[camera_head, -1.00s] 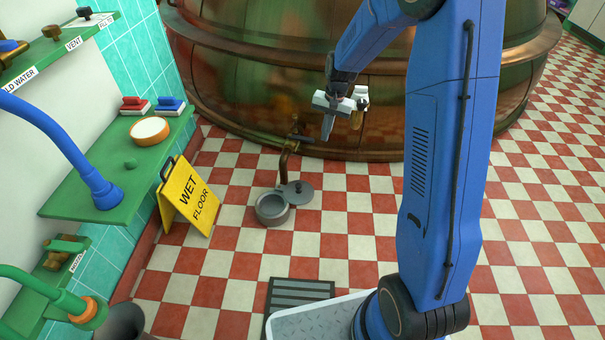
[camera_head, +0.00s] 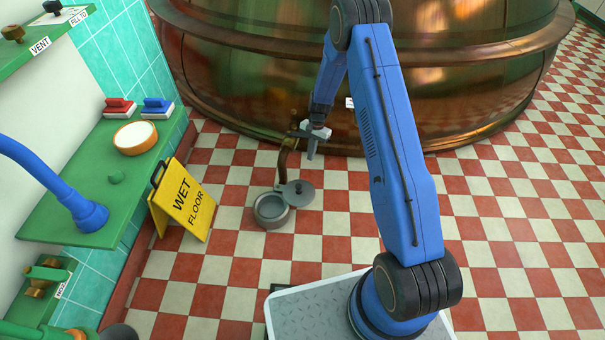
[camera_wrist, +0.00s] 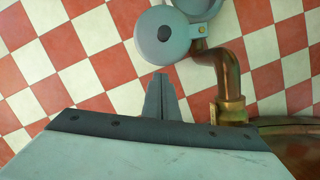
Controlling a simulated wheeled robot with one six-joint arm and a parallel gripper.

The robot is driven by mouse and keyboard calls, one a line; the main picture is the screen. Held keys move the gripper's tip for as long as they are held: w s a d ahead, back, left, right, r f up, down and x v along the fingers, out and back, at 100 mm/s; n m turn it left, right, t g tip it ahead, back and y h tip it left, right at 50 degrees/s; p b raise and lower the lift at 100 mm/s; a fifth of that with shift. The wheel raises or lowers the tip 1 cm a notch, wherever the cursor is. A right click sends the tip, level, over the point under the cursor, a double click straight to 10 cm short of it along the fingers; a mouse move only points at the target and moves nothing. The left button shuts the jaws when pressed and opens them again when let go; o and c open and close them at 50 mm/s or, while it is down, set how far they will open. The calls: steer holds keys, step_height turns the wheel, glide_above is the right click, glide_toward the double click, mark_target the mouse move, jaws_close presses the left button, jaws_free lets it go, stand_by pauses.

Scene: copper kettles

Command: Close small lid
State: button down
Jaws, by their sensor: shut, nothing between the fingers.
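The small grey lid (camera_head: 297,193) has a dark knob and stands open at the right side of a round grey pot (camera_head: 271,210) on the floor. The pot's mouth is uncovered. In the wrist view the lid (camera_wrist: 163,38) is at the top centre, with part of the pot (camera_wrist: 197,6) beside it at the top edge. My gripper (camera_head: 310,156) is shut and empty, above and behind the lid near the copper pipe. In the wrist view my gripper's fingertips (camera_wrist: 160,76) are together, just below the lid in the picture and apart from it.
A copper pipe (camera_head: 284,160) with a valve rises behind the pot; it also shows in the wrist view (camera_wrist: 228,75). The big copper kettle (camera_head: 240,80) stands behind. A yellow wet-floor sign (camera_head: 183,200) stands left of the pot. The checkered floor at right is clear.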

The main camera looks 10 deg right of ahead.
steer(key=f, duration=0.1)
glide_above(305, 184)
steer(key=w+d, duration=0.1)
steer(key=d, duration=0.1)
steer(key=x, duration=0.3)
steer(key=w+d+x, duration=0.1)
steer(key=x, duration=0.5)
steer(key=shift+w+d+f, duration=0.2)
steer(key=shift+w+f, duration=0.05)
steer(key=shift+f, duration=0.15)
steer(key=shift+s+a+r, duration=0.2)
steer(key=shift+s+a, duration=0.5)
steer(key=shift+a, duration=0.2)
steer(key=shift+s+a, duration=0.55)
steer(key=shift+s, duration=0.1)
